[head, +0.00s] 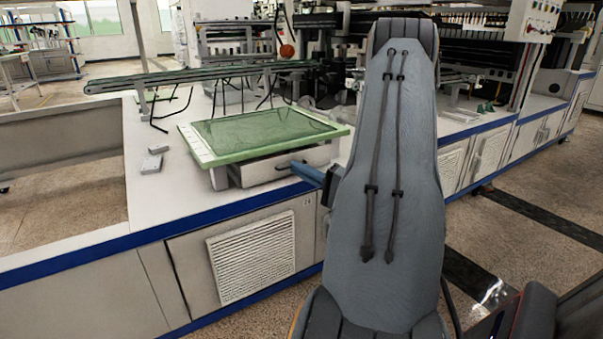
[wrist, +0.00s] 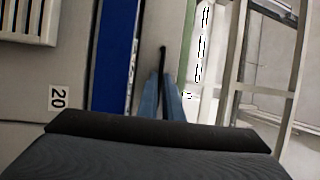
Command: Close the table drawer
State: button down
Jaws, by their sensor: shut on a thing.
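The table drawer (head: 262,172) is a pale grey box front under a green-topped panel (head: 262,130) on the white bench. Its front seems to stand a little out from the body behind it, but how far is hard to tell. A dark handle (head: 284,166) sits on the front, and it also shows in the wrist view (wrist: 163,52). My gripper (head: 300,168) has blue fingers, which reach the handle from the right. In the wrist view the fingers (wrist: 162,85) are close together around the dark handle. My arm hides the drawer's right end.
The white bench (head: 160,200) has a blue front edge and a vented cabinet door (head: 252,257) below. Two small grey blocks (head: 152,162) lie left of the panel. A long green rail (head: 200,75) on thin black legs stands behind.

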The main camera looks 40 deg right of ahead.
jog(key=shift+w+d+f+b, duration=0.1)
jog(key=shift+w+d+b, duration=0.05)
jog(key=shift+w, duration=0.5)
jog(key=shift+w+d+b, duration=0.1)
jog(key=shift+w+b, duration=0.05)
jog(key=shift+w, duration=0.45)
jog(key=shift+d, duration=0.1)
jog(key=c, duration=2.2)
grip_release()
jog(key=p+v, duration=0.1)
jog(key=v, duration=0.7)
jog(key=shift+p, duration=0.3)
